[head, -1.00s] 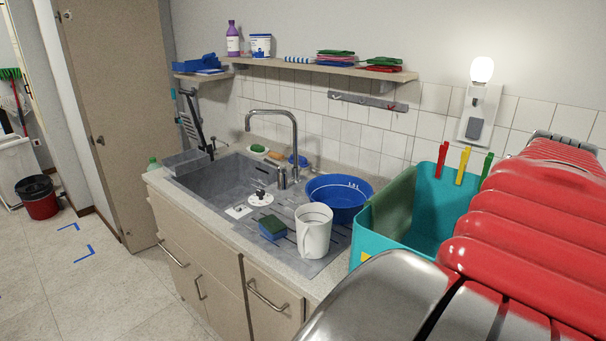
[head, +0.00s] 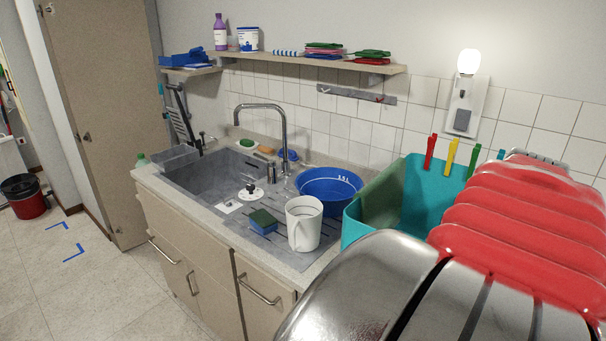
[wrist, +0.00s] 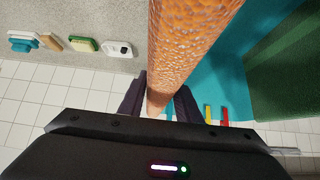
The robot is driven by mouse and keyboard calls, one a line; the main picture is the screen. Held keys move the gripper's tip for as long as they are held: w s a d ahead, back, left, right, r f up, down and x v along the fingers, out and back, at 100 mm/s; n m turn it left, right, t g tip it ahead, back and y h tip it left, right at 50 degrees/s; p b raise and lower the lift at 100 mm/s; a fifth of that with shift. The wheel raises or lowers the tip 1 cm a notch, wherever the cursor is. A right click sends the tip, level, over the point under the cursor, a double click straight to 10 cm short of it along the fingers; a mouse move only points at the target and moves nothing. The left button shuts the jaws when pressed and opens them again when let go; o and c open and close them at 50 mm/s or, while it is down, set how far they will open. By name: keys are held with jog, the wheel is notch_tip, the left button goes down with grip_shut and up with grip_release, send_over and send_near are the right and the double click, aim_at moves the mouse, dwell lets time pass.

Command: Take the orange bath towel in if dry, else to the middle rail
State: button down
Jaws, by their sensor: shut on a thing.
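The orange bath towel (wrist: 185,45) shows in the wrist view as a narrow, bumpy orange strip. It runs from the top edge down to my gripper (wrist: 160,100). My gripper is shut on it, with the dark fingers on either side of the strip's narrow end. Neither the towel nor my gripper can be made out in the head view. I cannot tell from these frames whether the towel is wet or dry. No middle rail can be made out.
A teal bin (head: 425,205) with coloured pegs stands at the counter's right; its teal wall (wrist: 215,75) is close beside the towel. A white jug (head: 304,225), blue bowl (head: 328,192) and sponge (head: 263,222) stand by the sink (head: 210,188).

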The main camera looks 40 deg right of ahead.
jog(key=shift+f, duration=0.35)
jog(key=c, duration=1.2)
grip_release()
jog(key=shift+f, duration=0.1)
notch_tip(320, 180, up, 10)
jog(key=shift+r, duration=0.1)
jog(key=shift+w, duration=0.15)
